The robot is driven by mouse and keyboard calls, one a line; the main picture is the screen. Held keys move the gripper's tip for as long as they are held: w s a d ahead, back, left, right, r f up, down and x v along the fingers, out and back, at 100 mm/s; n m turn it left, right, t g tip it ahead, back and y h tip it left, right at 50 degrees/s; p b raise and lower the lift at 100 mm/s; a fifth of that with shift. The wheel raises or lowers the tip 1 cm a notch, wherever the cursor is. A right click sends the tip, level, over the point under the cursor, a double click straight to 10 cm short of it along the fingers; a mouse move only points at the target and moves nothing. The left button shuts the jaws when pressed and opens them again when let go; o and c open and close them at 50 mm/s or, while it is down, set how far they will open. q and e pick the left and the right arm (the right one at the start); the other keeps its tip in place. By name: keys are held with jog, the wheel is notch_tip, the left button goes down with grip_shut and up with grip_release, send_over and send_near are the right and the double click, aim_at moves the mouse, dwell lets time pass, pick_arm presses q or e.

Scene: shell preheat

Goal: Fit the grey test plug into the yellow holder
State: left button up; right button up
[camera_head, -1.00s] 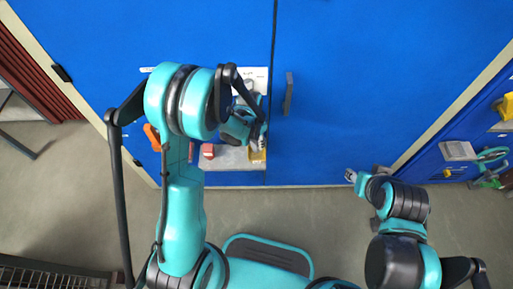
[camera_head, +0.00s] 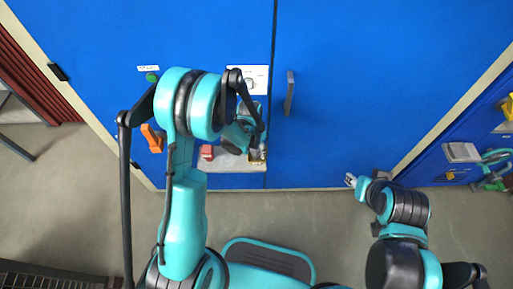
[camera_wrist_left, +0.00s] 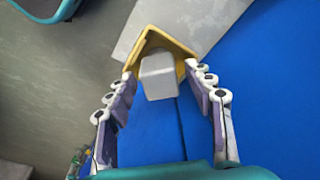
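The yellow holder (camera_wrist_left: 176,40) is an angled, V-shaped piece at the top middle of the left wrist view. The grey test plug (camera_wrist_left: 158,80) is a square-ended block within the holder's angle; how deep it sits cannot be told. My left gripper (camera_wrist_left: 160,72) has its fingers spread on either side of the plug, with a narrow gap showing on each side. In the head view, my left gripper (camera_head: 256,150) is at the holder (camera_head: 258,160), which it largely covers; the plug is not clear there. My right gripper (camera_head: 351,180) is small, away to the right.
A grey shelf (camera_head: 232,165) juts from the blue cabinet (camera_head: 380,80) beneath the holder. A red block (camera_head: 207,152) is on it, left of the gripper. An orange handle (camera_head: 152,138) and a dark door handle (camera_head: 289,92) stick out. Floor is clear in front.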

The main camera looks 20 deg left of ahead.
aim_at(255, 149)
pick_arm(q)
jog(key=r+p, duration=0.1)
jog(key=r, duration=0.1)
jog(key=r+p, duration=0.1)
jog(key=r, duration=0.2)
jog(key=r+p, duration=0.1)
jog(key=r, duration=0.1)
jog(key=shift+s+a+r+p, duration=0.15)
jog(key=shift+s+a+p, duration=0.05)
jog(key=shift+s+p, duration=0.15)
jog(key=shift+r, duration=0.75)
jog(key=s+a+r+n+t, duration=0.2)
jog(key=s+r+n+t, duration=0.3)
jog(key=s+r, duration=1.1)
notch_tip(255, 149, up, 3)
jog(key=shift+a+f+n+t+y, duration=0.1)
jog(key=shift+a+n+t+y, duration=0.15)
jog(key=shift+n+t, duration=0.2)
jog(key=shift+s, duration=0.1)
